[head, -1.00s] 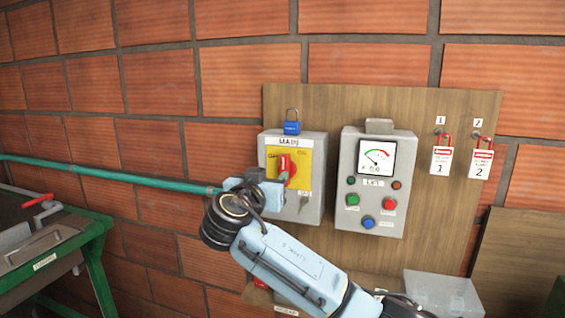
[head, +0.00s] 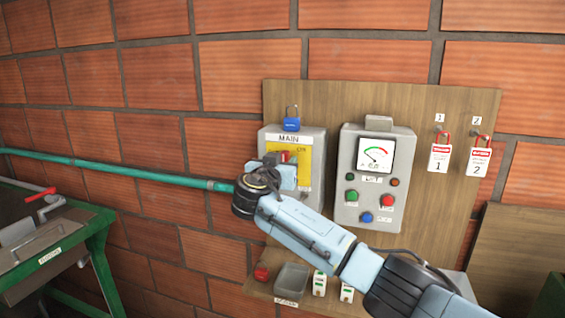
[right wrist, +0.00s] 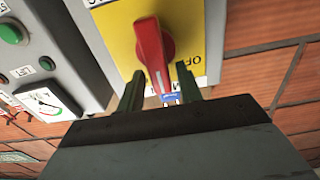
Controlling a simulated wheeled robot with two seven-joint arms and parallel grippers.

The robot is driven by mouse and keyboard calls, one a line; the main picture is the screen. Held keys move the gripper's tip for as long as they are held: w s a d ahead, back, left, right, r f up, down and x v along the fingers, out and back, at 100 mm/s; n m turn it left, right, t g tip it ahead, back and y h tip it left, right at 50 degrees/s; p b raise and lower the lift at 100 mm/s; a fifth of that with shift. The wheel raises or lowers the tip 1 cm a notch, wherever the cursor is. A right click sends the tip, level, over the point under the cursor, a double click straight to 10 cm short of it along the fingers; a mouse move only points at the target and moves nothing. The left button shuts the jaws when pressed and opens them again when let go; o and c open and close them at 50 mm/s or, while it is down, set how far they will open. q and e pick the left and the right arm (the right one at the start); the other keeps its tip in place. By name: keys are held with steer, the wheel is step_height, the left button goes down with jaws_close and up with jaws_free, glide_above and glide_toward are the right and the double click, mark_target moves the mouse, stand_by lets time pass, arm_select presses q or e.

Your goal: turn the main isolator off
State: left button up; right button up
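The main isolator is a grey box (head: 312,188) with a yellow plate (head: 303,158) and a "MAIN" label. Its red rotary handle (head: 285,156) is mostly hidden behind my right gripper (head: 278,168) in the head view. In the right wrist view, the red handle (right wrist: 153,48) stands on the yellow plate with "OFF" lettering beside it. My right gripper (right wrist: 159,88) is open, its two fingers apart on either side of the handle's end. I cannot tell whether they touch it. My left gripper is out of view.
A blue padlock (head: 291,120) sits on top of the isolator box. A grey lift control box (head: 347,200) with gauge and buttons stands close to its right. Two tagged red padlocks (head: 440,155) hang farther right. A shelf with small items is below; a green pipe (head: 120,170) runs left.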

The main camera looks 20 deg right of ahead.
jaws_close()
steer(key=shift+a+f+n+b, duration=0.1)
steer(key=shift+n+b, duration=0.2)
steer(key=shift+n, duration=0.1)
steer(key=shift+w+a+f+n+p, duration=0.15)
steer(key=shift+w+a+f+n, duration=0.2)
steer(key=shift+n, duration=2.5)
steer(key=shift+w+a+f+n+p, duration=0.1)
steer(key=shift+a+f+n, duration=0.25)
steer(key=shift+n, duration=2.45)
steer(key=shift+w+a+f+n+p, duration=0.15)
steer(key=shift+w+a+f+n, duration=0.25)
steer(key=shift+n, duration=2.45)
steer(key=shift+s+d+f, duration=0.1)
steer(key=shift+s, duration=0.05)
steer(key=shift+o, duration=1)
jaws_free()
